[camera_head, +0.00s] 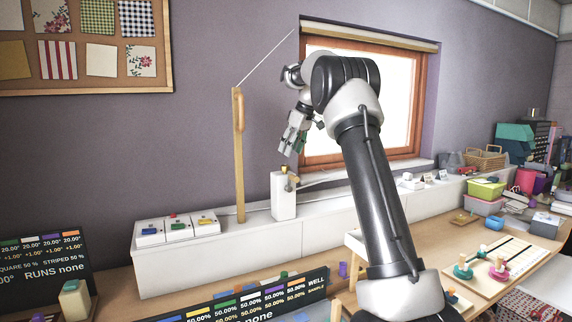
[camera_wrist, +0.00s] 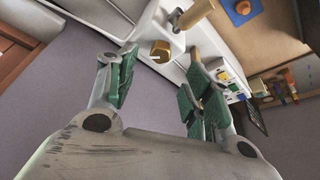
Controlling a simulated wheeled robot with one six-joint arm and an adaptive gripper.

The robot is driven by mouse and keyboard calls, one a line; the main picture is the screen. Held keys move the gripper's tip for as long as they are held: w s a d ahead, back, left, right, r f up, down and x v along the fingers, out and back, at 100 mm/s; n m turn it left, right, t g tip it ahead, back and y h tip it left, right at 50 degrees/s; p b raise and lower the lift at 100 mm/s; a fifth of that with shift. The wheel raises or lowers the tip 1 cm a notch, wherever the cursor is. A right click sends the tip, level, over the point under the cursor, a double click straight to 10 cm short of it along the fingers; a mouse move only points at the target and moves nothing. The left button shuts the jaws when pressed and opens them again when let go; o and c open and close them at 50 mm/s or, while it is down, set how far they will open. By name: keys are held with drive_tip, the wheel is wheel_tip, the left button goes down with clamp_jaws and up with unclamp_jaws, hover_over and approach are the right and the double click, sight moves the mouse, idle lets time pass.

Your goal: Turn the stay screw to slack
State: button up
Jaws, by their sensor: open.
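A white post (camera_head: 283,202) stands on the white ledge below the window. A small brass-coloured knob (camera_head: 291,181), which looks like the stay screw, sits at its top. In the wrist view a gold slotted knob (camera_wrist: 160,51) shows between and beyond my fingertips. In the wrist view my gripper (camera_wrist: 163,60) is not touching the knob. Which way the screw is set cannot be told.
A wooden upright (camera_head: 239,165) with a cord to the window top stands left of the post. White boxes with coloured switches (camera_head: 178,229) are further left on the ledge (camera_head: 240,252). The window frame (camera_head: 416,105) is behind my arm. Dark display boards (camera_head: 245,304) stand in front.

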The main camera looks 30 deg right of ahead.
sight(285, 169)
drive_tip(key=x, duration=0.7)
drive_tip(key=shift+r, duration=0.1)
drive_tip(key=c, duration=1)
